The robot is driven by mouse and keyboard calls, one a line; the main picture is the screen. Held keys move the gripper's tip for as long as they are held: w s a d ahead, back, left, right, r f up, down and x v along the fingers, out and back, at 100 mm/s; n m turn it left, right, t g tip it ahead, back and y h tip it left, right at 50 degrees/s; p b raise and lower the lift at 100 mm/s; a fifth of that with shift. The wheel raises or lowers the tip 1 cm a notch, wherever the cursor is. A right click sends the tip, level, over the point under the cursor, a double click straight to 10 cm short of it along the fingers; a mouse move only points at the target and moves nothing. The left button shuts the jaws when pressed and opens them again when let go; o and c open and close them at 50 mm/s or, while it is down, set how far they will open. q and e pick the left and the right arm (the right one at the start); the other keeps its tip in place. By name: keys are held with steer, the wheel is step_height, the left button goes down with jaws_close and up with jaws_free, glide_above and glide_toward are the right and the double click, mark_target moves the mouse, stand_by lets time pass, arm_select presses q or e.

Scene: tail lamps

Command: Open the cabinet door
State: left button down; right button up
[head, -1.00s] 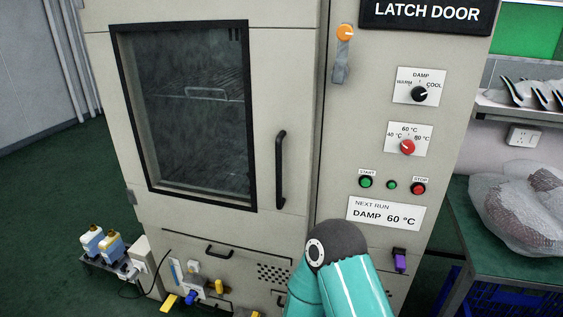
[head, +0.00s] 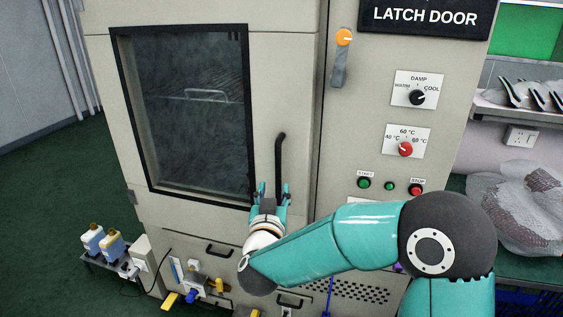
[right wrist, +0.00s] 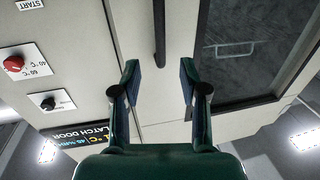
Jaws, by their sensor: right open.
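The cabinet door (head: 268,80) is cream with a dark framed window (head: 185,110) and looks closed. Its black vertical bar handle (head: 280,150) is on the right side of the door, and it shows in the right wrist view (right wrist: 159,35). My right gripper (head: 271,188) is open and empty at the lower end of the handle. In the right wrist view the handle's end appears between the two spread fingertips (right wrist: 158,68). I cannot tell whether they touch it or how deep it sits between them. My left gripper is not in view.
An orange-knobbed grey lever (head: 342,55) sits on the panel right of the door, under a LATCH DOOR sign (head: 428,14). Dials and buttons (head: 390,185) are below. Bottles (head: 104,242) stand at lower left. A bench with wrapped goods (head: 515,205) is at right.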

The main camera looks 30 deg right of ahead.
mark_target(278, 166)
steer(key=p+x, duration=0.3)
steer(key=x, duration=1)
steer(key=shift+s, duration=0.1)
steer(key=shift+c, duration=0.3)
jaws_close()
